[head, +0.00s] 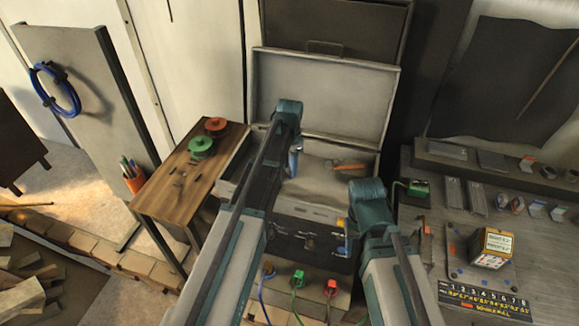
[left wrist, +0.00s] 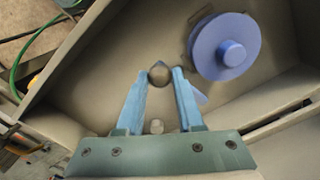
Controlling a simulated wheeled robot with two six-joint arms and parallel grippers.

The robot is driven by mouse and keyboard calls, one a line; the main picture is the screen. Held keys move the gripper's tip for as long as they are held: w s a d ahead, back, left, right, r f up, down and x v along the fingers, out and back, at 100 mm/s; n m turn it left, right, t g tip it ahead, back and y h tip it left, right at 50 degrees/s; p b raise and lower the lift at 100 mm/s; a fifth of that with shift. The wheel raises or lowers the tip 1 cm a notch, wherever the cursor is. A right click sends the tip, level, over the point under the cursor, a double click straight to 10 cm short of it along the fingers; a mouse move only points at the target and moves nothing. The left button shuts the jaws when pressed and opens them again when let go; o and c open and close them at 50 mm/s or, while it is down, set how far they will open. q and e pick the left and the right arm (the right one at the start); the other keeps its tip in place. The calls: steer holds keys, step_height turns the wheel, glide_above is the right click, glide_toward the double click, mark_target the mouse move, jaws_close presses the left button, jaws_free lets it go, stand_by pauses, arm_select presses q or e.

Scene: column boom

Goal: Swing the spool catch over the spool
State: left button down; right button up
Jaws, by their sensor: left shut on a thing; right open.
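A blue spool (left wrist: 225,47) lies in the open case, right of my left gripper in the left wrist view. A small round dark knob (left wrist: 160,72), perhaps part of the spool catch, sits between the tips of my left gripper (left wrist: 160,74). The gripper is shut on this knob. A pale blue tip (left wrist: 201,97) shows beside the right finger; the rest of it is hidden. In the head view my left gripper (head: 294,163) reaches down into the case, and the blue spool cannot be made out. My right gripper hangs before the case's right front, its fingers mostly hidden.
The case (head: 385,160) has its lid (head: 325,95) raised behind. An orange-handled tool (head: 347,167) lies inside. Red (head: 215,124) and green (head: 201,146) spools stand on the wooden table (head: 165,205) at left. A cluttered grey bench (head: 425,265) stands at right.

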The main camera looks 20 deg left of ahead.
arm_select(q)
steer(key=shift+w+d+n, duration=0.6)
steer(key=shift+w+n, duration=0.1)
steer(key=shift+n, duration=1.85)
steer(key=shift+w+d+n, duration=0.55)
steer(key=shift+w+n, duration=0.2)
steer(key=shift+n, duration=1.85)
steer(key=shift+w+d+n, duration=0.6)
steer(key=shift+w+n, duration=0.1)
steer(key=shift+n, duration=1.85)
steer(key=c, duration=0.5)
jaws_free()
steer(key=shift+c, duration=0.2)
steer(key=shift+r, duration=0.1)
step_height(320, 180, up, 14)
steer(key=p, duration=1.3)
steer(key=shift+p, duration=0.4)
